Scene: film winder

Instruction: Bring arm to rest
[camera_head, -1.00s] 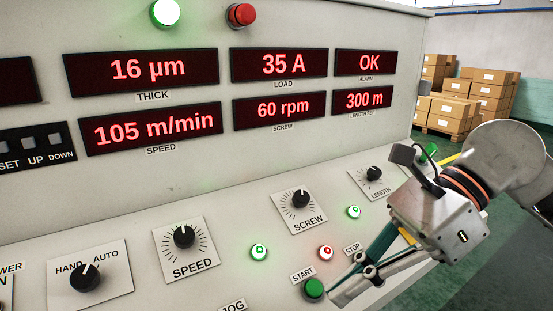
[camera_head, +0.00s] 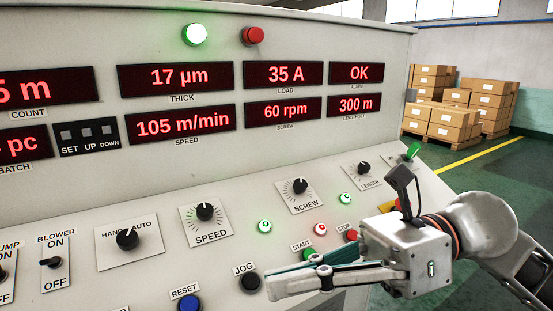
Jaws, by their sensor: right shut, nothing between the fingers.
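My right gripper (camera_head: 270,286) reaches in from the right, low over the sloped control panel (camera_head: 130,205). Its fingers are shut and empty and point left, their tips near the black JOG button (camera_head: 250,282). The green START button (camera_head: 308,255) shows just above the fingers. The red STOP button (camera_head: 351,236) is beside the gripper's body. I cannot tell whether the fingers touch the panel. My left gripper is not in view.
The upright display panel (camera_head: 220,92) stands behind, reading 105 m/min, 60 rpm and OK. The SPEED knob (camera_head: 204,211), SCREW knob (camera_head: 300,186) and blue RESET button (camera_head: 188,303) stick out. Pallets of cartons (camera_head: 455,118) stand far right. Green floor (camera_head: 480,170) is open there.

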